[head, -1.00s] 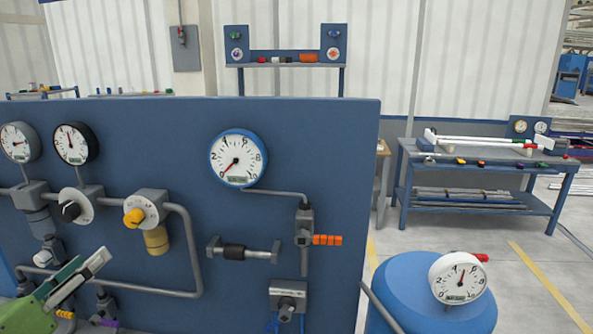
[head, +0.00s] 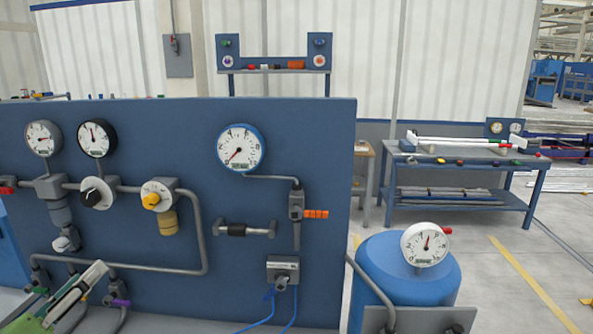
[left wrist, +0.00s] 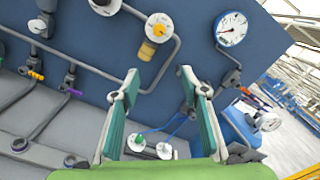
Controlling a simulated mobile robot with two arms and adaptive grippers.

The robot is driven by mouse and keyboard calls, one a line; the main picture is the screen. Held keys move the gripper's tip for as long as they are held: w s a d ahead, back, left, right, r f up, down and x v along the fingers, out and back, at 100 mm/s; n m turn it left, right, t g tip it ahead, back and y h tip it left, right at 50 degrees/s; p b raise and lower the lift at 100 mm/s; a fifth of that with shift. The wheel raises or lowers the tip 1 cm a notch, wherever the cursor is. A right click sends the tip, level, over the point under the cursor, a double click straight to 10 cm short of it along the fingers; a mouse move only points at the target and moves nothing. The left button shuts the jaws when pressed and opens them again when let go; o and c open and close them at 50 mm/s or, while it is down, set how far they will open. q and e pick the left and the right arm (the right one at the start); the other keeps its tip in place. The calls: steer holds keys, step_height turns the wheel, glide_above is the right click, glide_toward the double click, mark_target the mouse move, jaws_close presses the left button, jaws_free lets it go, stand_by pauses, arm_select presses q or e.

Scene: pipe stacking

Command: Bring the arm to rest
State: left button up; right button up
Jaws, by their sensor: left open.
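My left gripper (head: 88,283) is at the lower left of the head view, in front of the lower pipes of the blue panel. In the left wrist view its two green and grey fingers (left wrist: 157,95) stand apart with nothing between them. The blue panel (head: 330,160) fills the left and middle, with several gauges, grey pipes and valves fixed on it. The blue-rimmed gauge (head: 240,147) is on its right part and also shows in the left wrist view (left wrist: 231,29). My right gripper is in neither view now.
A blue tank (head: 408,275) with a white gauge (head: 425,244) stands right of the panel. A workbench (head: 460,161) holding white pipes (head: 470,142) is behind it. Blue hoses (head: 265,312) hang at the panel's lower edge. The floor at the right (head: 560,260) is mostly clear.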

arm_select(q)
steer(key=s+d+f+n+g+y, duration=0.2)
steer(key=d+f+n+g, duration=0.1)
steer(key=f+n, duration=0.7)
steer(key=s+d+f+n+g+y, duration=0.2)
steer(key=s+d+f+n+g, duration=0.15)
steer(key=f+n, duration=0.6)
steer(key=s+d+f+n+g+h, duration=0.2)
steer(key=s+d+f+n+g, duration=0.25)
steer(key=s+f, duration=0.4)
steer(key=s+d+f+n+g+h, duration=0.1)
steer(key=s+d+f+n+g, duration=0.3)
steer(key=s+d+f, duration=0.35)
step_height(320, 180, down, 28)
steer(key=s+a+b, duration=0.2)
steer(key=b, duration=0.2)
steer(key=s+a+f+g+b, duration=0.2)
steer(key=s+a+f+b, duration=0.1)
steer(key=s+f, duration=1.5)
step_height(320, 180, down, 4)
steer(key=shift+r, duration=0.15)
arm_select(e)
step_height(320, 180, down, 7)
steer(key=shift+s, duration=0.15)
